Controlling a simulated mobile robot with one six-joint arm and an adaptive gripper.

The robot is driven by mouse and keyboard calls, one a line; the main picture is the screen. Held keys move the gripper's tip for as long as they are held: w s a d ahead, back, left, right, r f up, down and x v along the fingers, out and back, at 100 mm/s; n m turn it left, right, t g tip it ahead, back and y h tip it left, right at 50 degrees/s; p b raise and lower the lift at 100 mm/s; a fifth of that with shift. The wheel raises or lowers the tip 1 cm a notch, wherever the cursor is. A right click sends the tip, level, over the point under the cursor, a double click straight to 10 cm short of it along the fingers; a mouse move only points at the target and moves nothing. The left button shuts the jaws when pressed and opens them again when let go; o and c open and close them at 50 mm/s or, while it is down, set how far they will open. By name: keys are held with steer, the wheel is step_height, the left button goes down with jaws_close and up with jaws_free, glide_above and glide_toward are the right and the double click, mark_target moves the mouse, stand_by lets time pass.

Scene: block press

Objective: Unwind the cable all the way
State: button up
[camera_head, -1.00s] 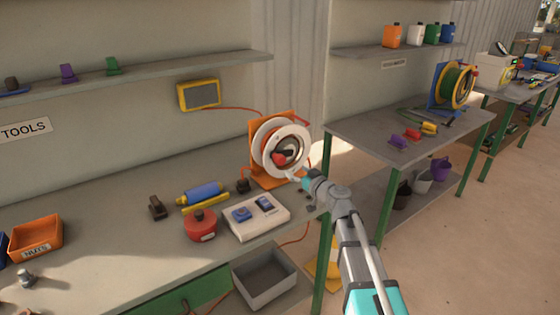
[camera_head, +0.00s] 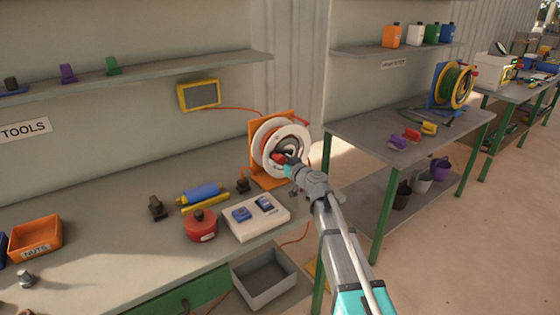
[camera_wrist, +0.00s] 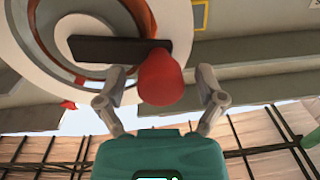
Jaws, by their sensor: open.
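The cable reel (camera_head: 268,137) stands on the near bench, a white drum on an orange stand. An orange cable runs from it toward a yellow-framed box on the wall. In the wrist view the white drum (camera_wrist: 35,25) fills the upper left, with a dark crank arm (camera_wrist: 100,49) and a red knob (camera_wrist: 160,78). My gripper (camera_head: 283,160) is at the front of the reel, by the crank. In the wrist view my gripper (camera_wrist: 160,98) is open, its fingers on either side of the red knob. I cannot tell whether they touch it.
The yellow-framed box (camera_head: 199,95) hangs on the wall. A white control box (camera_head: 256,217), a red canister (camera_head: 200,226) and a blue roller (camera_head: 201,193) sit left of my arm. A second reel (camera_head: 457,86) stands on the right-hand bench.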

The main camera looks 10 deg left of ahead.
jaws_close()
stand_by(0.3)
